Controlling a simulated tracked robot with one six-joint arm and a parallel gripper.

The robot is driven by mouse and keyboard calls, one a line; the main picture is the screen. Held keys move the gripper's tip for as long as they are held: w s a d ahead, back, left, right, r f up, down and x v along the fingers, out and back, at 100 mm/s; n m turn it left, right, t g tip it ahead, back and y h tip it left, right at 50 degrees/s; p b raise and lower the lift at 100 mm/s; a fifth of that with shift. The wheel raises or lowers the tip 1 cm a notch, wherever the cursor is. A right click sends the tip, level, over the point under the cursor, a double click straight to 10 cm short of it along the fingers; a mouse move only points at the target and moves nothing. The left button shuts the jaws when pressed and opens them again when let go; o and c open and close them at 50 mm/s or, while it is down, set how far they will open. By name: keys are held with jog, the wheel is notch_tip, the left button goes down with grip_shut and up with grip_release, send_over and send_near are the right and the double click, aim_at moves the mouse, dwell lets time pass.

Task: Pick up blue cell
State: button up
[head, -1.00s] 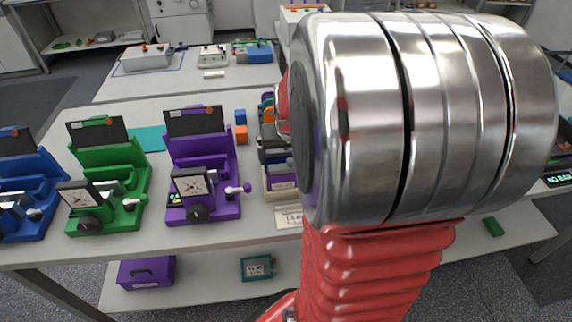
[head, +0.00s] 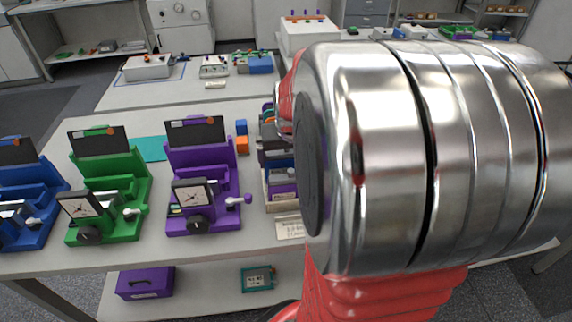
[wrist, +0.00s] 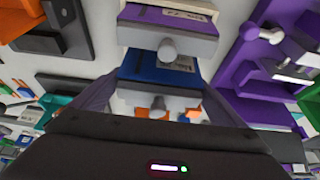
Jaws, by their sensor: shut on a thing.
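The blue cell (wrist: 158,70) has a blue body with a pale label and a grey front with a round knob. In the wrist view it lies between the two dark fingers of my gripper (wrist: 160,92), which are shut on it. The purple cell (wrist: 168,16) with a similar grey front and knob sits just beyond it. In the head view, the rack of cells (head: 281,203) stands partly behind my arm, with a blue strip and a purple cell showing. My gripper is hidden there, and I cannot tell whether the blue cell is clear of the rack.
A purple cycler (head: 203,190), a green cycler (head: 112,195) and a blue cycler (head: 27,205) stand left of the rack. Small blue and orange blocks (head: 242,144) sit behind it. A label plate (head: 290,228) lies at the rack's front. Bare bench shows between the stations.

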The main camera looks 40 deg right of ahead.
notch_tip(320, 180, up, 7)
jog(key=shift+r, duration=0.15)
dwell(0.9)
